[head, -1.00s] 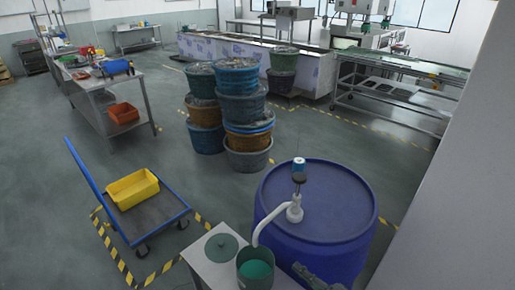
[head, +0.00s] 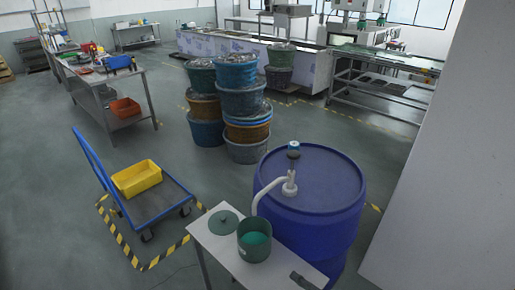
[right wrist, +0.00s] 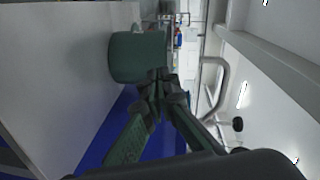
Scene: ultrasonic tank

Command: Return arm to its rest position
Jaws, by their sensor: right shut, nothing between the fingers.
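A blue drum (head: 325,183) stands at the lower centre right of the head view. A white pump with a curved spout (head: 263,195) and a dark, blue-topped knob (head: 293,149) rises from its lid. A dark green pot (head: 254,240) with lighter green contents stands on a white table (head: 212,245) below the spout. My right gripper (head: 301,279) is only partly seen at the bottom edge, by the table and drum. In the right wrist view its fingers (right wrist: 161,82) meet with nothing between them, and the pot (right wrist: 138,57) shows beyond them. My left gripper is out of view.
A green round lid (head: 223,222) lies on the table beside the pot. A blue trolley (head: 165,196) with a yellow bin (head: 136,178) stands to the left. Stacked tubs (head: 240,102) stand behind. A pale wall (head: 440,190) closes off the right side. Floor is open between trolley and tubs.

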